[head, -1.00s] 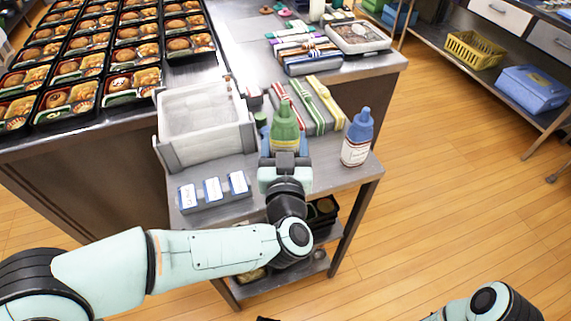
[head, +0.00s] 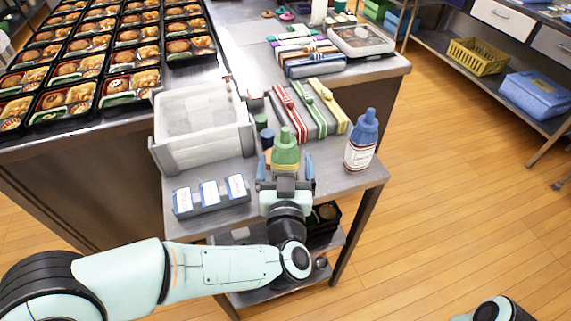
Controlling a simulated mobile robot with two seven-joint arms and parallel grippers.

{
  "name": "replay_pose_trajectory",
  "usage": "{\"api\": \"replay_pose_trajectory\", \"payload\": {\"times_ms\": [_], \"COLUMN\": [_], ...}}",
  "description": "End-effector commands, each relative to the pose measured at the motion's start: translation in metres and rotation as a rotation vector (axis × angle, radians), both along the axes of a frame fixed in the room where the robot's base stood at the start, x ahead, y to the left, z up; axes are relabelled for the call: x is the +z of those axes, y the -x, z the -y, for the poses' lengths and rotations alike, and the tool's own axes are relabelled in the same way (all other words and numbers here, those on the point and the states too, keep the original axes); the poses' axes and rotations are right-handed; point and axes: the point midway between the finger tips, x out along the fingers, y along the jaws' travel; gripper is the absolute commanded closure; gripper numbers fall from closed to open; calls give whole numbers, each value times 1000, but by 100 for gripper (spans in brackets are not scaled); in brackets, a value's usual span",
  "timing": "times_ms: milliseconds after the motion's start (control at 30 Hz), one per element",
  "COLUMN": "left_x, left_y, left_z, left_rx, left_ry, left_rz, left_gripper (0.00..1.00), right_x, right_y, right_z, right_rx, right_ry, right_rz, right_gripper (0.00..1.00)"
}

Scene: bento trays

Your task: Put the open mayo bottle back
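A green-capped bottle (head: 286,151) with a pale yellow lower part stands upright near the front of the small metal table (head: 335,182). My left gripper (head: 286,169) is open, its two blue fingertips spread on either side of this bottle and apart from it. The gripper hides the bottle's base. A blue bottle with a white label (head: 361,142) stands upright to the right, near the table's right edge. I cannot read which bottle is the mayo. My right gripper is out of view; only part of that arm shows at the bottom right.
A white bin (head: 166,151) stands left of the green bottle. A holder with three labelled cards (head: 211,197) lies in front of it. Wrapped boxes with red, green and yellow bands (head: 323,105) lie behind. Many filled bento trays (head: 70,98) cover the left counter.

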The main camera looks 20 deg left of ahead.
Motion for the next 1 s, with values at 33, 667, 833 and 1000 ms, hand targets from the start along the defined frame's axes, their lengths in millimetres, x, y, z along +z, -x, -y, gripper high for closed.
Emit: {"api": "replay_pose_trajectory", "payload": {"times_ms": [33,667,833,1000], "left_x": [0,6,5,4], "left_y": [0,72,100,114], "left_z": [0,20,28,31], "left_rx": [0,-5,-4,-2], "left_ry": [0,-2,-1,0], "left_rz": [0,0,1,0], "left_gripper": [10,10,10,10], "right_x": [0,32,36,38], "right_y": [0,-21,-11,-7], "right_z": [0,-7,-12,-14], "right_rx": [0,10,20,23], "right_ry": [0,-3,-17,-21], "right_rz": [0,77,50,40], "right_gripper": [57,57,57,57]}}
